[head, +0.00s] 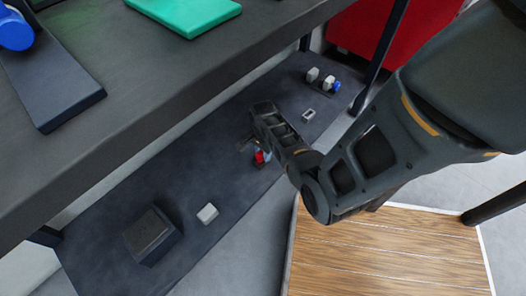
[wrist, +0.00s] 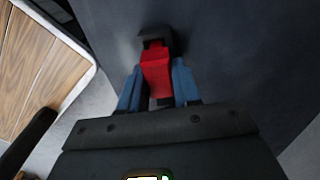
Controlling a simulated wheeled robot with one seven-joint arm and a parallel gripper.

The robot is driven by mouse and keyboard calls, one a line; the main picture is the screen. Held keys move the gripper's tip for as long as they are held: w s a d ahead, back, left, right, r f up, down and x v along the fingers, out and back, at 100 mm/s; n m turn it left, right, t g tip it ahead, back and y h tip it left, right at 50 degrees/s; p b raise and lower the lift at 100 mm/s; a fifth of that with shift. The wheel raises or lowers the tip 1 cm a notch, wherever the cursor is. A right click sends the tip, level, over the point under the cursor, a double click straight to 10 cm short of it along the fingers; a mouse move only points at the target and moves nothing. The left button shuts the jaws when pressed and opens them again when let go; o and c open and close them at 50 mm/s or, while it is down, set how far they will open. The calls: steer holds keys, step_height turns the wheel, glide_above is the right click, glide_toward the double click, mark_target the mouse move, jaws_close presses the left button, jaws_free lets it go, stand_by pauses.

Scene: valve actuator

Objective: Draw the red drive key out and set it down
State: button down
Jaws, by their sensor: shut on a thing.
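The red drive key (wrist: 157,72) is between the two blue fingers of my gripper (wrist: 158,80) in the wrist view. The fingers are shut on its sides. A small dark block-like part (wrist: 155,36) is at the key's far end; I cannot tell whether the key is still seated in it or apart from it. In the head view the red key (head: 260,157) shows as a small red patch low over the dark lower shelf (head: 185,185), beside my gripper (head: 263,153). My wrist hides part of that spot.
On the lower shelf are a dark box (head: 152,234), a pale block (head: 207,213), a small pale square piece (head: 309,114) and grey-white fittings (head: 313,75), one with blue. The upper shelf (head: 150,80) overhangs at left, with a green slab (head: 187,10). Bare shelf lies between these pieces.

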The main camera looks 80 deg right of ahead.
steer(key=shift+f, duration=0.15)
steer(key=c, duration=0.7)
jaws_free()
step_height(320, 180, up, 8)
steer(key=p, duration=0.3)
steer(key=shift+f, duration=0.1)
